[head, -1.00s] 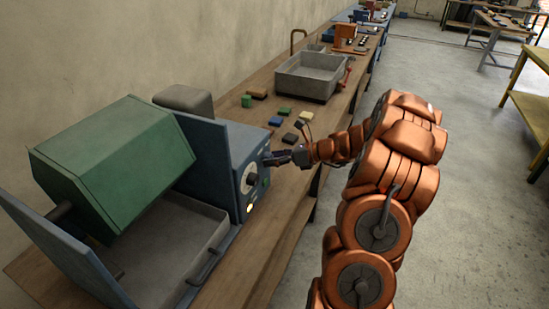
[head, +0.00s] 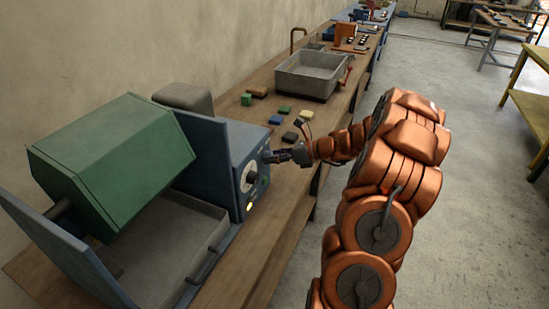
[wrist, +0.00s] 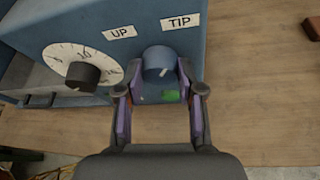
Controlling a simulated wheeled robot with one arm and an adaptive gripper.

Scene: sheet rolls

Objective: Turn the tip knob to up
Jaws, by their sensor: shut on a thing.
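The tip knob (wrist: 157,62) is a round blue knob on the blue panel in the wrist view, with a short white mark on its face slanting up to the right. The UP label (wrist: 120,32) is up and left of it, the TIP label (wrist: 180,21) up and right. My gripper (wrist: 158,76) is shut on the knob, one finger on each side. In the head view my gripper (head: 280,155) reaches the blue control box (head: 222,165) from the right and hides the knob.
A numbered dial with a black knob (wrist: 82,75) sits left of the tip knob, and a green button (wrist: 170,96) is just below. The green drum (head: 110,165) hangs over a grey tray (head: 205,220). Small coloured blocks (head: 276,119) lie on the bench behind my gripper.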

